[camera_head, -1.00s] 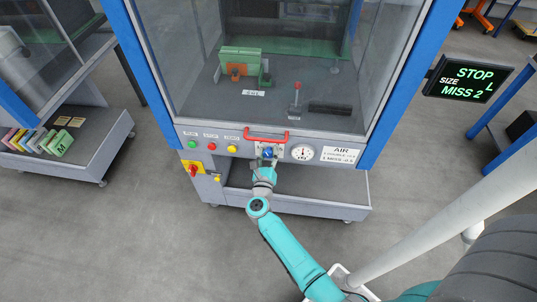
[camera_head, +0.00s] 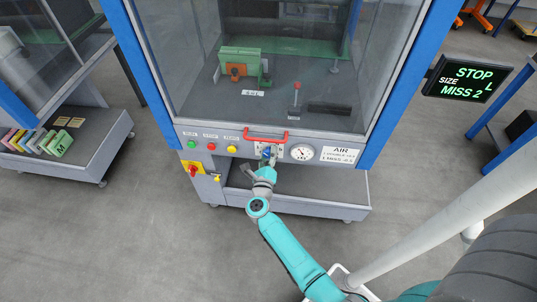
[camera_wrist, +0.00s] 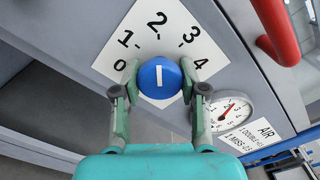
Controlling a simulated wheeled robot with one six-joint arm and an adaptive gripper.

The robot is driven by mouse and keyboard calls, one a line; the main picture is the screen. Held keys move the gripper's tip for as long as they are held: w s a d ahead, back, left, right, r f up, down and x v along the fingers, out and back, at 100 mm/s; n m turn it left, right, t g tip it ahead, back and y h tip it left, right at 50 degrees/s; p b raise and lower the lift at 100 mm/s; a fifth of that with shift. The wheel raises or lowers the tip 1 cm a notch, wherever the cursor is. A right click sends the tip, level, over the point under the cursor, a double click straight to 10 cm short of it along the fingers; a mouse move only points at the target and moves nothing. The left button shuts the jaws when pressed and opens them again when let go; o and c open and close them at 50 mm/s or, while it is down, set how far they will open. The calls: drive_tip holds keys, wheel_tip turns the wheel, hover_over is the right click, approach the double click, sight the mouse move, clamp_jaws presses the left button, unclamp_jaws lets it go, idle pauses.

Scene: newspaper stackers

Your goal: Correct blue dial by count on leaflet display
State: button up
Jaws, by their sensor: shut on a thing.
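The blue dial (camera_wrist: 158,78) sits on a white scale plate (camera_wrist: 185,38) numbered 0 to 4 in the wrist view. Its white line points up toward the 2. My gripper (camera_wrist: 158,92) is shut on the dial, one finger on each side. In the head view my gripper (camera_head: 267,160) is at the front panel, below the red handle (camera_head: 265,138), and largely covers the dial. The display (camera_head: 467,79) reads STOP, SIZE L, MISS 2. The AIR label (camera_head: 341,155) has small lines on DOUBLE and MISS; its figures are hard to read.
A round gauge (camera_head: 302,152) sits right of the dial. Green (camera_head: 192,144), red (camera_head: 211,146) and yellow (camera_head: 232,149) buttons and a red switch (camera_head: 193,170) are to the left. The red handle also shows close by in the wrist view (camera_wrist: 275,30).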

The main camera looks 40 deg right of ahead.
drive_tip(key=o, duration=1.1)
drive_tip(key=shift+o, duration=0.2)
drive_tip(key=v, duration=1.2)
drive_tip(key=shift+s, duration=0.1)
drive_tip(key=s+a+r+m+t+y, duration=0.1)
drive_tip(key=s+a+r+m+y, duration=0.3)
drive_tip(key=s+m, duration=0.7)
drive_tip(key=s+a+r+m+t+y, duration=0.1)
drive_tip(key=s+a+r+m+y, duration=0.4)
drive_tip(key=s+m, duration=0.5)
drive_tip(key=s+a+r+m+t+y, duration=0.1)
drive_tip(key=s+a+r+m+y, duration=0.4)
drive_tip(key=s+m, duration=0.6)
drive_tip(key=shift+s+a+r+m+t, duration=0.3)
drive_tip(key=shift+a+r+m+t, duration=0.1)
drive_tip(key=shift+r+m, duration=0.85)
